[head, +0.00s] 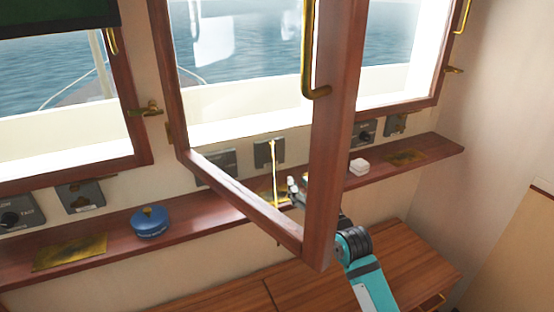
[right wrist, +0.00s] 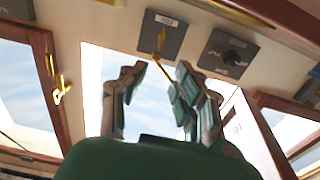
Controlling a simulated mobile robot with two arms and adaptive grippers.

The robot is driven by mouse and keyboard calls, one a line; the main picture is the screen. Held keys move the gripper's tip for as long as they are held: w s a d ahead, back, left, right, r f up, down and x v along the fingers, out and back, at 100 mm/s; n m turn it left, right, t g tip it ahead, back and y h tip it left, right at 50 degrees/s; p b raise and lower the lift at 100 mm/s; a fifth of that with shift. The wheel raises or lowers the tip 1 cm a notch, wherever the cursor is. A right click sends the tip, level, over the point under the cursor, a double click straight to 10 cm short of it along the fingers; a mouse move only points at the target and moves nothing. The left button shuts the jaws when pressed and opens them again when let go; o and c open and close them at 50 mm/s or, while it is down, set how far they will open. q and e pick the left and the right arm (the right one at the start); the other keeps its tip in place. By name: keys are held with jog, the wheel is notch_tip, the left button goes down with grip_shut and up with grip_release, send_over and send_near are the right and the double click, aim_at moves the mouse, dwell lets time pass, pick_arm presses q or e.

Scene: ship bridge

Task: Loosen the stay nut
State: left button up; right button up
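An open wooden-framed window (head: 318,190) stands swung into the room in the head view. A thin brass stay rod (head: 274,175) shows through its pane, near the sill; a brass rod and fitting (right wrist: 161,42) also show in the right wrist view, beyond my fingers. I cannot clearly tell the stay nut apart from the other brass. My right gripper (head: 293,190) is beside the rod, seen through the pane. In the right wrist view its fingers (right wrist: 158,75) are apart, with the rod's near end close to the right finger. Contact cannot be told. My left gripper is out of view.
A wooden shelf (head: 200,217) runs under the windows, with a blue round tin (head: 150,223), a brass plate (head: 70,252) and a small white item (head: 359,167). Grey switch boxes (head: 80,196) line the wall. A wooden cabinet top (head: 400,262) lies below.

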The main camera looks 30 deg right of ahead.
jog(key=w, duration=1)
jog(key=w+p, duration=0.1)
jog(key=w, duration=0.4)
jog(key=shift+d, duration=0.35)
jog(key=shift+c, duration=0.3)
grip_shut()
